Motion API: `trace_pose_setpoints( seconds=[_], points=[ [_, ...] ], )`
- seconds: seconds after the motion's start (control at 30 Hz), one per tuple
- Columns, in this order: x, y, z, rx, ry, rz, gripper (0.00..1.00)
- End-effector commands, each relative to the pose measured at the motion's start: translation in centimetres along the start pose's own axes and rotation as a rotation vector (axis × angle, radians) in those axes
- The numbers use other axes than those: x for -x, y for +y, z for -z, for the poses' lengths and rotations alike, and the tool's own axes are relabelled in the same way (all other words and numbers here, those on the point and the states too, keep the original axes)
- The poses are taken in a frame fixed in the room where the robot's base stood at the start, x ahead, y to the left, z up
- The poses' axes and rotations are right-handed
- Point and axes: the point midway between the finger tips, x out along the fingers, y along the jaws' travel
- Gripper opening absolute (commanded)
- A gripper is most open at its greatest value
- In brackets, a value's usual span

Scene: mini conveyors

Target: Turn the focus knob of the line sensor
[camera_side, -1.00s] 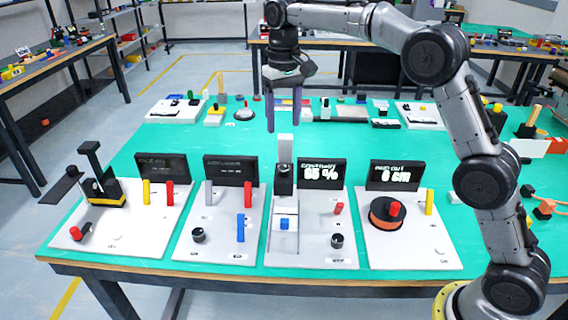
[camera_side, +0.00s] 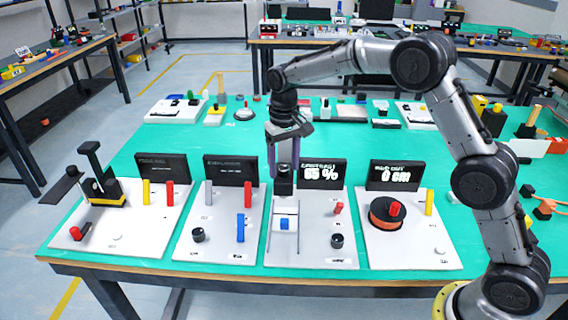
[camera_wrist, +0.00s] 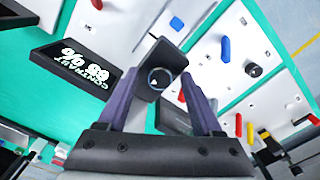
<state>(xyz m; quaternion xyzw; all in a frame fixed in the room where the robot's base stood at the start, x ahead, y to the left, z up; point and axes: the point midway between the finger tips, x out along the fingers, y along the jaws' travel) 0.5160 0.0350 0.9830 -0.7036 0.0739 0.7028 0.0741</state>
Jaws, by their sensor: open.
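The line sensor (camera_side: 284,185) is a black block on a post on the third white board from the left. In the wrist view the sensor's black block (camera_wrist: 170,56) carries a small round dark knob with a pale ring (camera_wrist: 159,78) on its top face. My gripper (camera_side: 284,169) points down just above the sensor, its purple fingers open. In the wrist view my gripper (camera_wrist: 160,75) has one finger on each side of the block's top, with the knob between them. I cannot tell whether the fingers touch it.
The contrast display (camera_side: 321,173) behind the sensor reads 65 %. Neighbouring boards carry coloured levers and a reel (camera_side: 388,215).

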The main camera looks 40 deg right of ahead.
Motion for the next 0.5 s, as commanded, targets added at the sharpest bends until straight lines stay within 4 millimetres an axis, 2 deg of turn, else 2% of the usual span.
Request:
trace_pose_setpoints(
  seconds=[0.13, 0.5],
  points=[
    [-0.01, 0.0, -0.01, 0.0, -0.001, 0.0, 0.67],
    [0.02, 0.01, -0.02, 0.0, -0.001, 0.0, 0.0]
  ],
)
